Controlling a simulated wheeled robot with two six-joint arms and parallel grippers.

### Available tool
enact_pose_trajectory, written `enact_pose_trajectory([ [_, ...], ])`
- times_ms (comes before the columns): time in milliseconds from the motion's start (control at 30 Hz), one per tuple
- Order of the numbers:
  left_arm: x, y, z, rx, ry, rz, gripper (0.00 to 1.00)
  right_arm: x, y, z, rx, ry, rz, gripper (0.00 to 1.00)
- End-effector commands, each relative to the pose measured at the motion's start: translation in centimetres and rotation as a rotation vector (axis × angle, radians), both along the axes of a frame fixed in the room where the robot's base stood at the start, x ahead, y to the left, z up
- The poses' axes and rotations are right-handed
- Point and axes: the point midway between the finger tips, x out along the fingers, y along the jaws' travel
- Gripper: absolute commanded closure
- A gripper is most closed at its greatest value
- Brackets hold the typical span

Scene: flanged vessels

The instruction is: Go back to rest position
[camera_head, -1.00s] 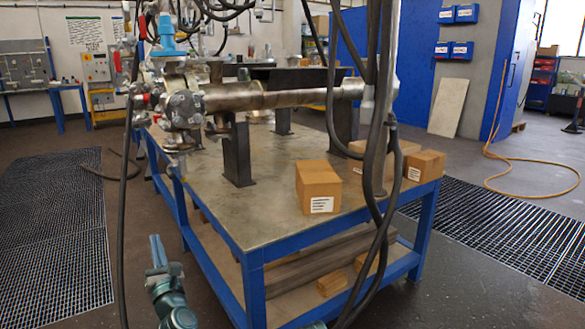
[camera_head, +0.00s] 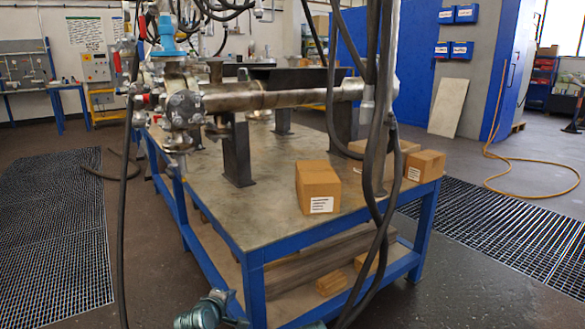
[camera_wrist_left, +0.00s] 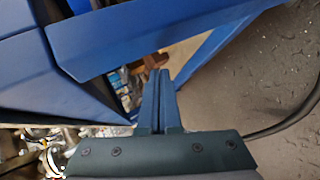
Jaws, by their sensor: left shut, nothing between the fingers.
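My left gripper (camera_wrist_left: 158,98) shows in the left wrist view with its two blue fingers together and nothing between them. In the head view only a teal part of my left arm shows at the bottom edge, in front of the blue-framed workbench; the fingertips cannot be made out there. My right gripper cannot be made out. The flanged vessel (camera_head: 270,98) lies level on dark stands on the workbench (camera_head: 260,215), apart from my arm.
Cardboard boxes (camera_head: 318,187) stand on the bench's right side. Dark hoses (camera_head: 374,150) hang in front of the bench. Floor gratings (camera_head: 50,235) lie on both sides. A yellow hose (camera_head: 520,160) lies at right.

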Motion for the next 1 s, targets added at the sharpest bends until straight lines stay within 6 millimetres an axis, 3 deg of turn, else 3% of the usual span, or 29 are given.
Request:
enact_pose_trajectory([
  [100, -3.5, -1.6, -4.7, 0.299, 0.213, -0.265, 1.00, 0.0, 0.0, 0.0, 0.000, 0.000, 0.000, 0.50],
  [200, -6.8, -1.9, -7.5, 0.493, 0.367, -0.481, 1.00, 0.0, 0.0, 0.0, 0.000, 0.000, 0.000, 0.50],
  [400, -12.7, -1.3, -10.5, 0.729, 0.597, -0.843, 1.00, 0.0, 0.0, 0.0, 0.000, 0.000, 0.000, 0.50],
  [567, -16.8, -0.4, -11.3, 0.832, 0.743, -1.097, 1.00, 0.0, 0.0, 0.0, 0.000, 0.000, 0.000, 0.50],
  [867, -18.6, -4.2, -4.5, 0.896, 0.761, -1.219, 1.00, 0.0, 0.0, 6.8, -0.002, 0.002, 0.005, 0.50],
  [1000, -19.8, -6.6, -0.5, 0.937, 0.767, -1.286, 1.00, -0.1, -0.1, 10.8, -0.002, 0.003, 0.007, 0.50],
])
